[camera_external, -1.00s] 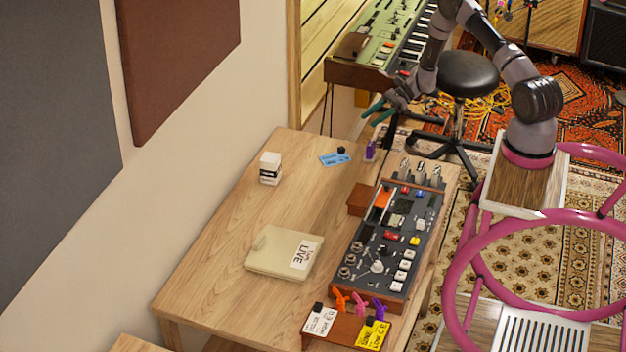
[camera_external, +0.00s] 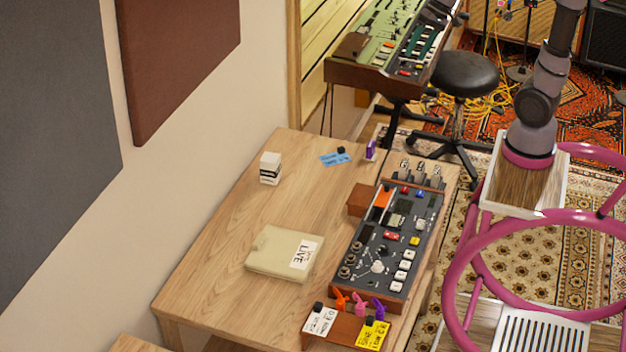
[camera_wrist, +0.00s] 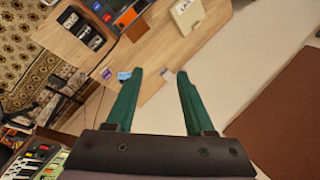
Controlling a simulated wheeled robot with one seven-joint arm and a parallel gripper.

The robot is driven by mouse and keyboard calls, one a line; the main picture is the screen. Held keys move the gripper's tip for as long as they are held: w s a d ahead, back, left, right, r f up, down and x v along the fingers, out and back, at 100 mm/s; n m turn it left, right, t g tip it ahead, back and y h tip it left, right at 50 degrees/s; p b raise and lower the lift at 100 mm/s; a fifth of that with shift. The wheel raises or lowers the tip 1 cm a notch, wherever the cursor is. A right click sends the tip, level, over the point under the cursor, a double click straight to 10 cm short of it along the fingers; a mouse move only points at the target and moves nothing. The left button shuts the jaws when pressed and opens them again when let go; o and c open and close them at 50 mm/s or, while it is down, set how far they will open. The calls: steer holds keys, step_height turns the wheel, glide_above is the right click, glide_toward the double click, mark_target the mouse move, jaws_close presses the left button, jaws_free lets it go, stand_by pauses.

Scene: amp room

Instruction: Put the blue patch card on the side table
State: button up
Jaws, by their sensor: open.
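The blue patch card (camera_external: 335,159) lies flat near the far end of the wooden table (camera_external: 220,230), with a small black block at its upper right edge. The card also shows, small, in the wrist view (camera_wrist: 123,76), just left of my left fingertip. My gripper (camera_wrist: 158,74) has two green fingers spread apart with nothing held between them. It is well away from the tabletop and out of the external view. I cannot tell for sure which surface is the side table; another wooden surface (camera_external: 135,344) shows partly at the bottom left.
On the table are a white box (camera_external: 270,168), a purple item (camera_external: 371,150), a beige LIVE pouch (camera_external: 275,250), a mixer (camera_external: 385,250), and white (camera_external: 319,321) and yellow (camera_external: 373,335) cards at the near end. A stool (camera_external: 466,75) and keyboard (camera_external: 395,45) stand beyond.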

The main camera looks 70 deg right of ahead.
steer(key=s+r+n+t+h, duration=0.1)
steer(key=s+r+n, duration=0.1)
steer(key=s, duration=0.4)
steer(key=s+a+r+n+t+h, duration=0.1)
steer(key=s+r+n+t, duration=0.1)
steer(key=s, duration=0.4)
steer(key=shift+s+a+r, duration=0.15)
steer(key=shift+a+r, duration=0.1)
steer(key=shift+r, duration=0.05)
